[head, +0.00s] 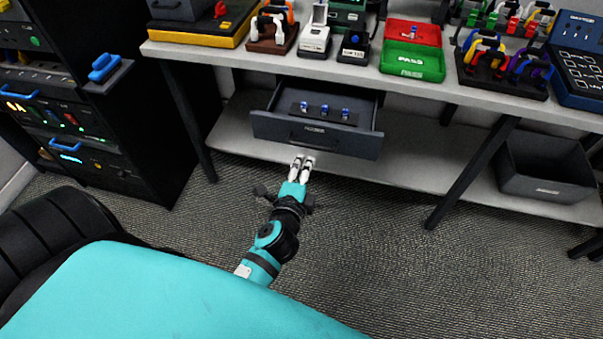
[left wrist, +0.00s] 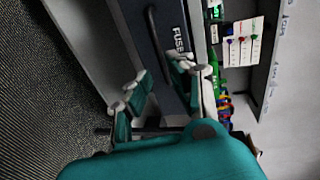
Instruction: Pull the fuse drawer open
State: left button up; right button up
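The dark grey fuse drawer (head: 268,126) is pulled out under the workbench, with several blue fuses (head: 324,109) on a dark holder inside. Its front has a dark bar handle (head: 314,140) and a small label. My left gripper (head: 303,162) is just in front of and below the drawer front, apart from the handle. In the left wrist view the gripper (left wrist: 168,88) has its fingers spread with nothing between them. The drawer front (left wrist: 160,55) with "FUSE" lettering and the handle (left wrist: 152,32) lie beyond the fingertips. My right gripper is not in view.
The workbench top (head: 270,60) holds cable racks, devices and a red and a green tray (head: 412,62). A lower shelf (head: 420,165) runs beneath the drawer, with a grey bin (head: 545,182) at right. A black equipment rack (head: 100,110) stands at left. The carpet in front is clear.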

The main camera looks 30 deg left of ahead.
pick_arm(q)
jog(key=shift+v, duration=1.25)
jog(key=s+d+f+n+g+h+p, duration=0.1)
jog(key=s+d+f+n+g, duration=0.3)
jog(key=f, duration=0.7)
jog(key=s+f+g+h, duration=0.15)
jog(key=s+f, duration=0.35)
jog(key=f, duration=0.6)
jog(key=s+d+f+n+g+h+p, duration=0.1)
jog(key=s+d+f+n+g+h, duration=0.3)
jog(key=f, duration=0.6)
jog(key=s+a+f+n+g+y, duration=0.1)
jog(key=s+a+f, duration=0.3)
jog(key=s, duration=0.8)
jog(key=s+a+f+n+g+y, duration=0.1)
jog(key=s+a+f+n+g, duration=0.2)
jog(key=s+f, duration=0.5)
jog(key=s+a, duration=0.1)
jog(key=s, duration=0.2)
jog(key=shift+s+p, duration=0.35)
jog(key=shift+f+g, duration=0.1)
jog(key=shift+g, duration=0.15)
